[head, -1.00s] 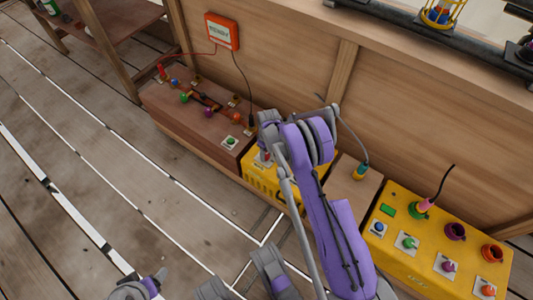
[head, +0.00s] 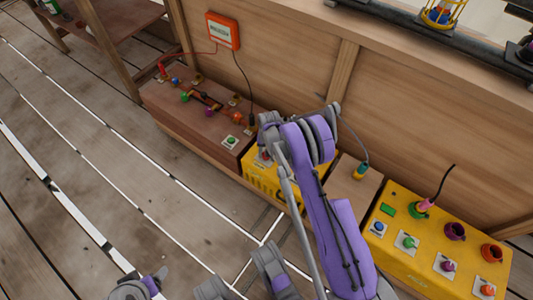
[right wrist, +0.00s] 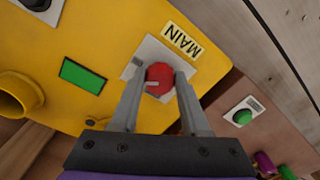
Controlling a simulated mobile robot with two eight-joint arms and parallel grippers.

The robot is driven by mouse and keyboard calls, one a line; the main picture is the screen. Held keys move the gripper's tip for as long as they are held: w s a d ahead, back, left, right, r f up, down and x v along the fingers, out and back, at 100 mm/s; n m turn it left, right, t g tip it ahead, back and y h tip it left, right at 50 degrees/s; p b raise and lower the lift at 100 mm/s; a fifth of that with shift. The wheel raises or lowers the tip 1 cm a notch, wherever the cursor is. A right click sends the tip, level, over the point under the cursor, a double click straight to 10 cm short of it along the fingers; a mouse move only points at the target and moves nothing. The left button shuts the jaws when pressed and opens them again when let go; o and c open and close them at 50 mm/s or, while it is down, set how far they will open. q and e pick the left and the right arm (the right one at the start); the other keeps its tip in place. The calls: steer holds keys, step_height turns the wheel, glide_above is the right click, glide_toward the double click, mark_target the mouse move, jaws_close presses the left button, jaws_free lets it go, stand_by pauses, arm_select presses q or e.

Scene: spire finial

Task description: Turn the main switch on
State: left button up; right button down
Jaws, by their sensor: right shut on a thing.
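The main switch (right wrist: 158,80) is a red knob on a pale square plate (right wrist: 150,52), with a "MAIN" label (right wrist: 182,40) beside it. It sits on a yellow box (right wrist: 110,30). My right gripper (right wrist: 160,77) is shut on the red knob, one finger on each side. In the head view the yellow box (head: 260,181) is partly hidden behind my right arm, and the knob is mostly hidden. A green rectangle (right wrist: 83,75) shows on the box face.
A brown box (head: 185,120) with coloured knobs stands left of the yellow box. Another yellow box (head: 400,262) with knobs and sockets stands at the right. An orange sign box (head: 222,30) hangs on the wooden wall. Cables run close by. The plank floor in front is clear.

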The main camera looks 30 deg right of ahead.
steer(key=m, duration=0.6)
steer(key=shift+w+a, duration=0.1)
stand_by(0.5)
steer(key=shift+c, duration=1.9)
jaws_free()
step_height(320, 180, up, 11)
steer(key=p, duration=0.2)
steer(key=shift+s+p, duration=0.25)
steer(key=shift+p, duration=0.1)
